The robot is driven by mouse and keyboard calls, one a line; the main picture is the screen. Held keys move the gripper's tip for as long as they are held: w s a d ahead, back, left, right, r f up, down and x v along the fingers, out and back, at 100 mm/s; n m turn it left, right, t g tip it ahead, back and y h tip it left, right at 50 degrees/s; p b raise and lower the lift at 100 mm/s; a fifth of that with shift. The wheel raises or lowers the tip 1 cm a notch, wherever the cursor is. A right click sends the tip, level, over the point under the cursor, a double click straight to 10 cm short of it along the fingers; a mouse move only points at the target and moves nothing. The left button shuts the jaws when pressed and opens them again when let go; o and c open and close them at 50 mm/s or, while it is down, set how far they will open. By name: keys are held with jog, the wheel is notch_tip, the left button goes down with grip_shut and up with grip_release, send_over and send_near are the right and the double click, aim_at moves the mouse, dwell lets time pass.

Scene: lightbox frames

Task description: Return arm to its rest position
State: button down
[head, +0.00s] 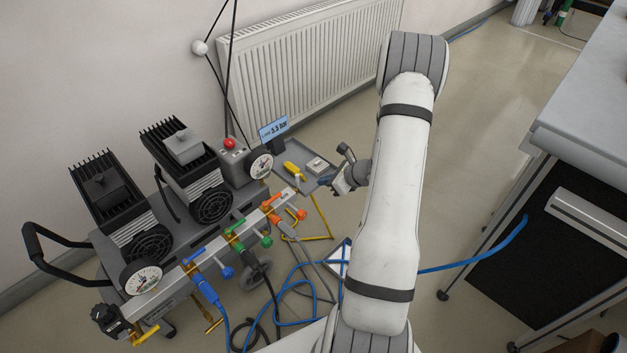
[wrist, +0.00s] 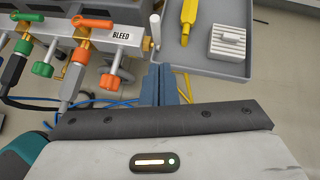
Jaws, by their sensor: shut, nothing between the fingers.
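My arm (head: 388,200) stretches from the bottom of the head view up to a bent elbow near the radiator. My gripper (head: 338,184) is to the left of the arm, close to the right end of the compressor cart. In the wrist view my gripper's blue-grey fingers (wrist: 160,84) are together, with nothing seen between them. They are beside the end of the silver manifold (wrist: 110,36) marked BLEED and near the grey tray (wrist: 225,65). I cannot tell whether they touch anything.
The cart carries two black motors (head: 190,170), gauges and coloured valves. The tray holds a yellow tool (wrist: 188,18) and a ridged grey block (wrist: 227,42). Blue hoses (head: 300,290) lie on the floor. A radiator (head: 300,65) stands behind; a workbench (head: 590,120) is at right.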

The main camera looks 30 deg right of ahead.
jog(key=p+v, duration=0.1)
jog(key=v, duration=0.5)
jog(key=s+a+r+n+g+y+p, duration=0.1)
jog(key=s+a+r+n+g+p, duration=0.3)
jog(key=a+r+n, duration=0.6)
jog(key=s+a+r+n+g+p, duration=0.1)
jog(key=a+r+n+p, duration=0.55)
jog(key=r, duration=0.85)
jog(key=s+a+r+n+h+p, duration=0.3)
jog(key=s+r+n, duration=0.3)
jog(key=r, duration=0.3)
jog(key=s+a+r+n+g+h+p, duration=0.1)
jog(key=s+a+r+n+h+p, duration=0.2)
jog(key=s+r, duration=0.6)
jog(key=r+n+p, duration=0.1)
jog(key=n+p, duration=0.1)
jog(key=n, duration=0.1)
jog(key=shift+n, duration=0.35)
